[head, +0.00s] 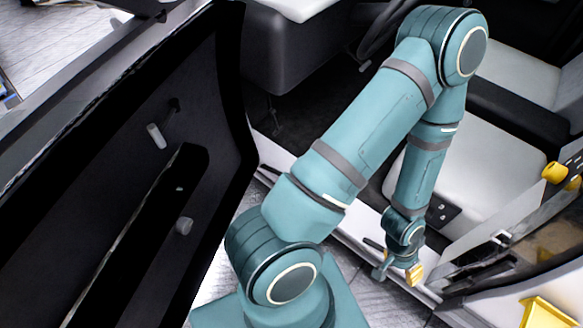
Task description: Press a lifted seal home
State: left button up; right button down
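My teal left arm crosses the middle of the head view, bending high on the right and then down. Its gripper (398,272) hangs over the door sill (345,232), near the lower end of the pillar. Golden pads show on it, but its fingers are small and dark, so whether they are apart or together is unclear. I see nothing clearly held in it. A dark strip (480,272) runs at the foot of the pale pillar beside it. I cannot tell if this is the seal, and no lifted seal stands out. My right gripper is not identifiable in view.
The open black car door (215,110) fills the left side. A light seat (478,165) lies behind my forearm. A yellow knob (554,173) is at the right edge, and a yellow object (545,314) at the lower right. Grey floor (385,295) shows below the sill.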

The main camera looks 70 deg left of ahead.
aim_at(270, 169)
jog(key=l+u, duration=0.1)
jog(key=u, duration=0.35)
jog(key=i+l+u, duration=0.1)
jog(key=u, duration=0.35)
jog(key=l+u, duration=0.1)
jog(key=u, duration=0.35)
jog(key=l+u, duration=0.1)
jog(key=u, duration=0.35)
jog(key=l+u, duration=0.1)
jog(key=u, duration=0.35)
jog(key=l+u, duration=0.1)
jog(key=u, duration=0.75)
jog(key=l+u, duration=0.15)
jog(key=u, duration=0.2)
jog(key=l+u, duration=0.1)
jog(key=u, duration=0.3)
jog(key=i+l+u, duration=0.1)
jog(key=u, duration=0.15)
